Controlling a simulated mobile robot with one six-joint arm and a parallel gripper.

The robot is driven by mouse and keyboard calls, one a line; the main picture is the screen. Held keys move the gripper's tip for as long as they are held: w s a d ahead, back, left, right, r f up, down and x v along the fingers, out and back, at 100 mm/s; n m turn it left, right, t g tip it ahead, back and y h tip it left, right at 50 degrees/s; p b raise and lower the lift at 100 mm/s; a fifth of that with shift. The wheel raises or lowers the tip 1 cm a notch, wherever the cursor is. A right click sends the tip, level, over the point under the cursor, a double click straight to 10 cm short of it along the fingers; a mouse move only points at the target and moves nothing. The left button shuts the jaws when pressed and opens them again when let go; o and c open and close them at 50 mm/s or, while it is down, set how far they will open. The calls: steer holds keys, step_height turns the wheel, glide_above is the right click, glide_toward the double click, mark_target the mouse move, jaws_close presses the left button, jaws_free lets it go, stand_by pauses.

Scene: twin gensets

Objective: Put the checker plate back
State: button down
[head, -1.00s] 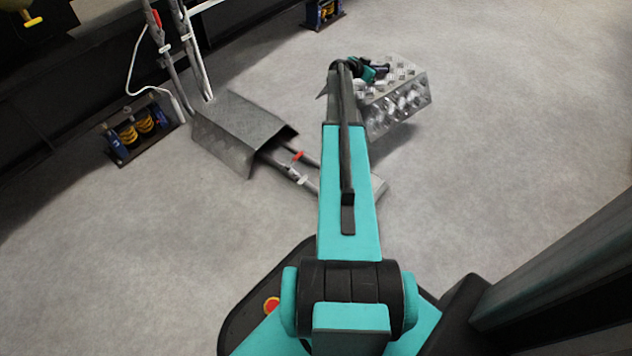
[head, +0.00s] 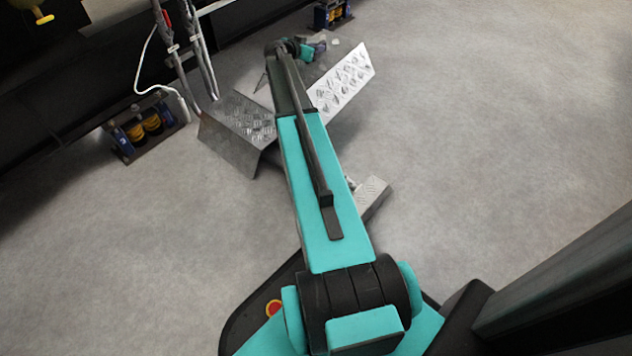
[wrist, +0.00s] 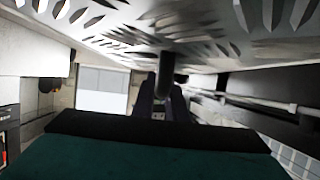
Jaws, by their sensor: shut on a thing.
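The checker plate (head: 342,82), a bent silver sheet with a raised tread pattern, is held up at the far end of my arm in the head view. In the wrist view the plate's patterned underside (wrist: 130,28) fills the top. There the dark fingers of my gripper (wrist: 164,88) are shut around a dark round bar at the plate. A second, fixed-looking checker cover (head: 238,118) stands on the floor just left of the held plate.
A short cover end (head: 373,194) lies on the floor right of my arm. Pipes and a white cable (head: 150,50) drop to the floor at left. Spring mounts (head: 145,128) stand beside the dark frame. The floor (head: 480,130) at right is clear.

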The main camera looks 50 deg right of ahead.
steer(key=w+a+r+n+t+y, duration=0.15)
steer(key=w+a+r, duration=0.25)
steer(key=a, duration=0.7)
steer(key=w+a+r+n+t, duration=0.3)
steer(key=w+a+r, duration=0.15)
steer(key=a, duration=0.75)
steer(key=w+a+r+n+t+y, duration=0.15)
steer(key=w+a+r, duration=0.3)
steer(key=a, duration=0.65)
steer(key=s+a+r+n+t+y, duration=0.2)
steer(key=a+r+n+y, duration=0.1)
steer(key=a, duration=0.8)
steer(key=s+a+r+n+t+y, duration=0.1)
steer(key=s+a+r+n+y, duration=0.1)
steer(key=a, duration=0.8)
steer(key=s+a+r+n+t+y, duration=0.2)
steer(key=a+r+n+y, duration=0.2)
steer(key=a, duration=0.7)
steer(key=shift+a+n+t+y, duration=0.3)
steer(key=shift+n+y, duration=0.3)
steer(key=shift+s, duration=0.1)
